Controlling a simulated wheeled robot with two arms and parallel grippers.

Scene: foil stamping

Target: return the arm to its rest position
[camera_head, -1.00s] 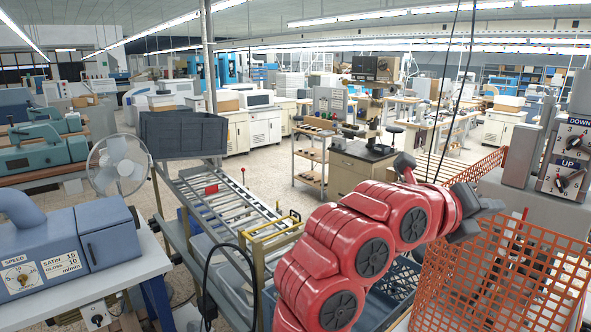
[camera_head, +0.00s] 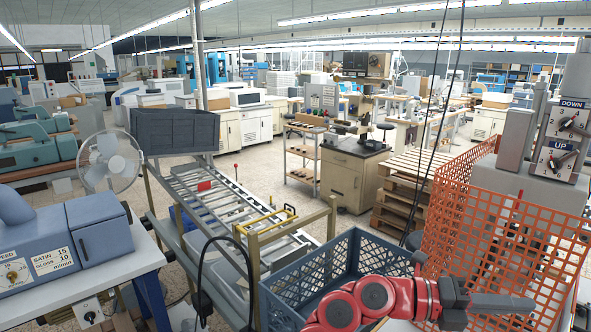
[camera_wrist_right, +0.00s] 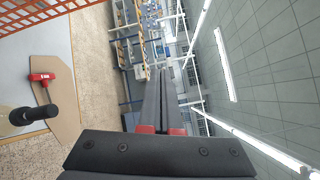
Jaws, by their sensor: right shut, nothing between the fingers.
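My right arm (camera_head: 372,300) is red and low at the bottom of the head view, in front of the blue-grey crate. Its dark gripper (camera_head: 500,304) points right, in front of the lower part of the orange mesh guard. In the right wrist view the two dark fingers of the gripper (camera_wrist_right: 161,95) lie together, with nothing between them. Red parts show at the finger bases. My left gripper is in neither view.
The blue-grey crate (camera_head: 300,285) stands behind my right arm. A roller conveyor (camera_head: 215,205) runs at the left centre. Wooden pallets (camera_head: 405,190) stand behind.

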